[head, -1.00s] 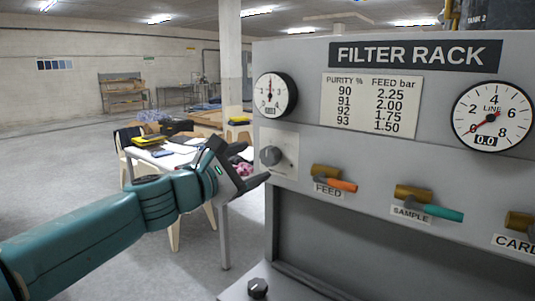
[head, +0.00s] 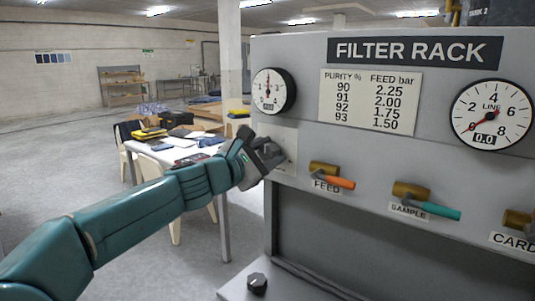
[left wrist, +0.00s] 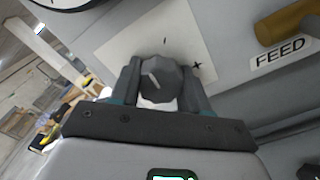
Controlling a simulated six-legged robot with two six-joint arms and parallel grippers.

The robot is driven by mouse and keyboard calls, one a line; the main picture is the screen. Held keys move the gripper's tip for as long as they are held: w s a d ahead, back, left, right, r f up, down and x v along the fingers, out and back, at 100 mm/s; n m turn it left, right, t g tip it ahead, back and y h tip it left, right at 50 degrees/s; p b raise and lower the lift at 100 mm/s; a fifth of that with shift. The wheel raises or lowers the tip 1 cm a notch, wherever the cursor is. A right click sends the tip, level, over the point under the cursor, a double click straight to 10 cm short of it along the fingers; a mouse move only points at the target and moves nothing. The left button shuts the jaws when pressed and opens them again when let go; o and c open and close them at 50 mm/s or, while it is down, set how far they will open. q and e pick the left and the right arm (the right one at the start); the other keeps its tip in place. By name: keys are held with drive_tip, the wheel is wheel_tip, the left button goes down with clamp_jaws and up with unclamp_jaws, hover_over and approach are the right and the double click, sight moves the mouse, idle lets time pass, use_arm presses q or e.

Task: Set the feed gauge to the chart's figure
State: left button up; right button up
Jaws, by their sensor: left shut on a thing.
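The feed gauge (head: 268,91) is a round white dial at the rack's upper left, its red needle pointing nearly straight up; its small digital figure is too blurred to read. The chart (head: 370,102) pairs purity 90, 91, 92, 93 with feed 2.25, 2.00, 1.75, 1.50 bar. Below the gauge, a dark faceted knob (left wrist: 160,82) sits on a pale plate (left wrist: 125,50) with a plus mark. My left gripper (head: 272,156) is shut on the knob, one finger on each side in the left wrist view. The gripper hides the knob in the head view. My right gripper is not in view.
The FEED valve (head: 332,177) with an orange handle is right of the gripper. The teal SAMPLE valve (head: 425,202) and line gauge (head: 492,115), reading 0.0, are further right. Another knob (head: 257,283) sits on the lower ledge. A cluttered table (head: 170,155) stands behind my arm.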

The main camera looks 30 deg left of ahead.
use_arm(q)
drive_tip(key=shift+f, duration=0.15)
drive_tip(key=shift+f+m+b, duration=0.1)
drive_tip(key=shift+m+b, duration=0.35)
drive_tip(key=shift+m, duration=0.55)
drive_tip(key=o, duration=0.9)
drive_tip(key=shift+o, duration=0.8)
drive_tip(key=shift+s+r, duration=0.25)
drive_tip(key=shift+s, duration=0.1)
drive_tip(key=shift+w, duration=0.1)
drive_tip(key=shift+w, duration=0.1)
